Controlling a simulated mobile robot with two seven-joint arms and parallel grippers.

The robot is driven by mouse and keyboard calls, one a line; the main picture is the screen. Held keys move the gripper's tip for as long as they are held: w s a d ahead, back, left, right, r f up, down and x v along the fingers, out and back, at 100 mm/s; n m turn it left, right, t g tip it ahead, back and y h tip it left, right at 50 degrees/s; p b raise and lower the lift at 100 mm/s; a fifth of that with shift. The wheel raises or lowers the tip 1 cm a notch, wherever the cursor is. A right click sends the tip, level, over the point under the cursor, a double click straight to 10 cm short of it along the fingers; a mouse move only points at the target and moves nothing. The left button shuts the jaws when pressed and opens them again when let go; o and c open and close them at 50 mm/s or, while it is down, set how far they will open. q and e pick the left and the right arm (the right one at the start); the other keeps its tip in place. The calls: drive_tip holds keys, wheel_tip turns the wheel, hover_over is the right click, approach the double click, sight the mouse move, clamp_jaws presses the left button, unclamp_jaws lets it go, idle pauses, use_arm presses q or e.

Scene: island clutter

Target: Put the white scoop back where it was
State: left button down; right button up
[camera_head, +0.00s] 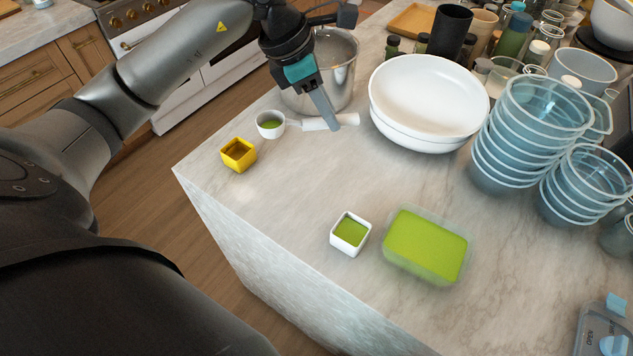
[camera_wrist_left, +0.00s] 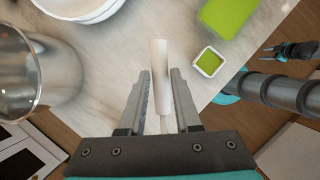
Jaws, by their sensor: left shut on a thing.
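The white scoop (camera_head: 270,124) has a small round cup with green powder in it and a flat handle pointing right. It is at the counter's far left edge, beside the metal pot; I cannot tell whether it touches the counter. My left gripper (camera_head: 333,128) is shut on its handle from above. In the left wrist view the handle (camera_wrist_left: 160,75) lies between the two fingers (camera_wrist_left: 163,85), and the cup is hidden. What looks like my right gripper (camera_wrist_left: 285,50) shows small at the right of that view; its jaw state is unclear.
A yellow box (camera_head: 238,155) stands left of the scoop. A metal pot (camera_head: 335,80) and stacked white bowls (camera_head: 428,95) stand behind. A small white dish (camera_head: 350,234) and a clear tub (camera_head: 427,245) hold green powder. Blue containers (camera_head: 530,125) crowd the right. The middle counter is clear.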

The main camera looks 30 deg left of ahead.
use_arm(q)
wheel_tip(320, 180, down, 16)
drive_tip(key=shift+r, duration=0.1)
drive_tip(key=shift+f, duration=1.7)
drive_tip(key=shift+f+b, duration=0.15)
drive_tip(key=shift+b, duration=0.25)
drive_tip(key=c, duration=0.6)
unclamp_jaws()
drive_tip(key=shift+s+r, duration=0.1)
drive_tip(key=shift+r, duration=0.3)
drive_tip(key=v, duration=1.1)
drive_tip(key=shift+r+p, duration=0.3)
drive_tip(key=shift+p, duration=0.05)
